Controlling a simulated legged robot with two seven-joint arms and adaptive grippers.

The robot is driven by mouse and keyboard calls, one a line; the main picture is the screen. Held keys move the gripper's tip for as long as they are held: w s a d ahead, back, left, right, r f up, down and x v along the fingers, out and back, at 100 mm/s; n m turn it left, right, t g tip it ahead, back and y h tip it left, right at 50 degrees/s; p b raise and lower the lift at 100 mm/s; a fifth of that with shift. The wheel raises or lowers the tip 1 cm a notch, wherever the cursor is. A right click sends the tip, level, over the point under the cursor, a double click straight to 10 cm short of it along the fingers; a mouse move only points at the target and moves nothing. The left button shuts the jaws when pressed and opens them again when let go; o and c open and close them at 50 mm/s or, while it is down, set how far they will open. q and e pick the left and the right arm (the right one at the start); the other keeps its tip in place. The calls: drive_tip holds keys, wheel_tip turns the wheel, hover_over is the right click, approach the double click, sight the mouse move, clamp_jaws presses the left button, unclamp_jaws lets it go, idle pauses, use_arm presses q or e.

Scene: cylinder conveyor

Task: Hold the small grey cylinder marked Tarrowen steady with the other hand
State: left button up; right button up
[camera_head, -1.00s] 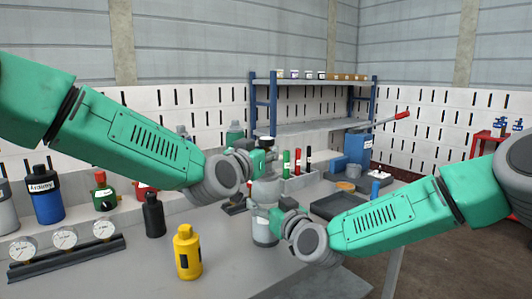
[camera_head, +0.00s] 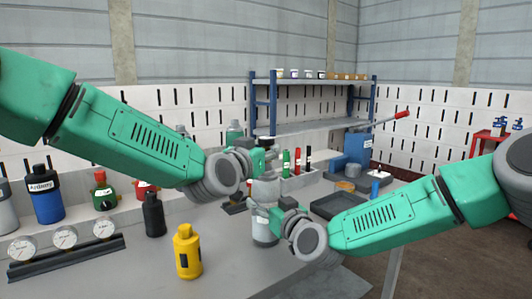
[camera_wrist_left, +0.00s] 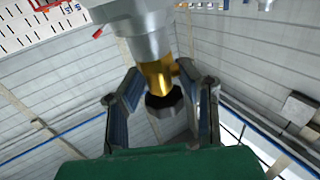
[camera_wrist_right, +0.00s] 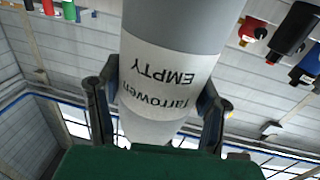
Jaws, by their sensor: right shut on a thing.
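The small grey cylinder marked Tarrowen (camera_head: 265,230) stands upright on the bench, partly hidden by my grippers. In the right wrist view, its white label (camera_wrist_right: 157,75) reads "Tarrowen EMPTY", upside down. My right gripper (camera_head: 264,211) is shut on the cylinder's body, one finger on each side. My left gripper (camera_head: 262,158) is at the cylinder's top. In the left wrist view, its open fingers stand either side of the brass valve (camera_wrist_left: 157,76) with a dark knob (camera_wrist_left: 163,103). A gap shows beside the knob; whether a fingertip touches the valve is unclear.
A yellow cylinder (camera_head: 187,252) and a black one (camera_head: 154,215) stand left of the grey cylinder. A gauge rack (camera_head: 70,258) is at front left, with a blue bottle (camera_head: 46,200) behind. A dark tray (camera_head: 338,205) lies to the right.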

use_arm(q)
drive_tip(key=shift+r, duration=1.15)
drive_tip(key=shift+f, duration=1.3)
clamp_jaws()
unclamp_jaws()
drive_tip(key=shift+r, duration=0.1)
